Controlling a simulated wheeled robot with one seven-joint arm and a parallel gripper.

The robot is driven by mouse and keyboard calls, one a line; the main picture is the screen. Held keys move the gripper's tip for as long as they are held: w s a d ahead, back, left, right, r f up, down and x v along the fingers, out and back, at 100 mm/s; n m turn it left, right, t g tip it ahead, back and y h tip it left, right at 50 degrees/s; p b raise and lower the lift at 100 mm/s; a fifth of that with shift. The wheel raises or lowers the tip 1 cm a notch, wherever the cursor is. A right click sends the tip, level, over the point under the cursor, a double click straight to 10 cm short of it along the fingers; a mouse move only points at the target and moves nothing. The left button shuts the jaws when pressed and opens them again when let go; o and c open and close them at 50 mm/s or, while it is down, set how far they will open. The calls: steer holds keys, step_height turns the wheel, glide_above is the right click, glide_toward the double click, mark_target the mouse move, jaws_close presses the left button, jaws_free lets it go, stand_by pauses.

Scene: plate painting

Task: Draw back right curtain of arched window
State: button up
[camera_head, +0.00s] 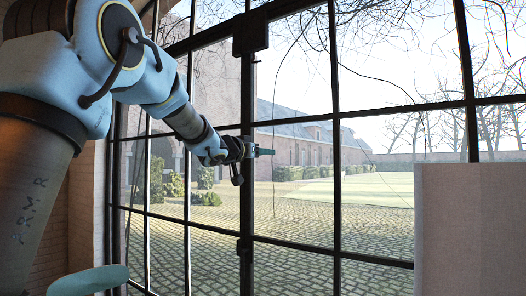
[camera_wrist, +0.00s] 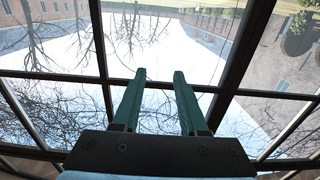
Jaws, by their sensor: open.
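The window (camera_head: 334,120) has dark metal bars and large clear panes, and it fills most of the head view. Its arched top is out of frame. No hanging curtain is clearly seen in either view. My gripper (camera_head: 265,151) is in front of the window near the thick upright bar, left of the picture's middle. In the wrist view its two green fingers (camera_wrist: 160,76) are apart with nothing between them. Window bars and sky show behind them. I cannot tell how far the fingertips are from the glass.
A pale, fabric-like upright panel (camera_head: 470,230) stands at the lower right in the head view, in front of the window; I cannot tell what it is. A brick wall (camera_head: 54,225) is at the left. Space between my gripper and the panel looks clear.

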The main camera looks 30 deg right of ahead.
jaws_close()
stand_by(0.4)
stand_by(1.1)
